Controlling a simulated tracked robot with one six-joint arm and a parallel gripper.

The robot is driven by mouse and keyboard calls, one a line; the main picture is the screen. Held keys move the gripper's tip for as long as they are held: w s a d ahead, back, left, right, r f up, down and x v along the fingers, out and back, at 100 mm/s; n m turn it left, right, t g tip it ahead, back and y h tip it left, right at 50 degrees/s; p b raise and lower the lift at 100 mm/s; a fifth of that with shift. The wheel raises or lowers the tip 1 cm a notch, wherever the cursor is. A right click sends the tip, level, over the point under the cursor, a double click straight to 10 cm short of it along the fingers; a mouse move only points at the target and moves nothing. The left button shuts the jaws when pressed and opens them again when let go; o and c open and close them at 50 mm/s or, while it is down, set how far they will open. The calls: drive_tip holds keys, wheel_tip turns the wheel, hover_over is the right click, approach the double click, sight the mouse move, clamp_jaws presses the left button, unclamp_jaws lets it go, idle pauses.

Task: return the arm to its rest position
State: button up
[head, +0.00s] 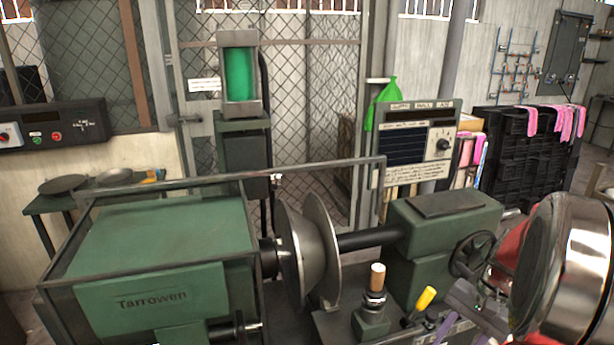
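My arm comes in at the lower right edge, with a large shiny metal joint and a red part showing. My gripper (464,308) seems to be the grey-purple parts low in front of the lathe's right end, partly cut off by the bottom edge. I cannot tell if its fingers are open or shut, or if it holds anything. A yellow-handled lever or tool (424,300) shows just left of it. The green spinning lathe (160,240) fills the lower middle, with a metal bowl-shaped disc (308,250) upright between headstock and tailstock (440,225).
A tool post (376,290) with a wooden-topped knob stands before the tailstock. A handwheel (474,255) is close to my arm. A control panel (418,145) rises behind. Black crates (525,150) with pink gloves stand at right. A small table (90,196) with discs is at left.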

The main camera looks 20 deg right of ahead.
drive_tip(key=a+r+n+t+h, duration=0.1)
drive_tip(key=a+r+n, duration=0.3)
drive_tip(key=a, duration=0.4)
drive_tip(key=s+a+r+n+t+h, duration=0.1)
drive_tip(key=a+r+n, duration=0.3)
drive_tip(key=a, duration=0.5)
drive_tip(key=s+a+r+n+t+h, duration=0.1)
drive_tip(key=a+r+n+t, duration=0.2)
drive_tip(key=a, duration=0.6)
wheel_tip(320, 180, up, 2)
drive_tip(key=shift+s+r+n+t+h, duration=0.3)
drive_tip(key=shift+n+h, duration=0.1)
drive_tip(key=shift+n, duration=0.5)
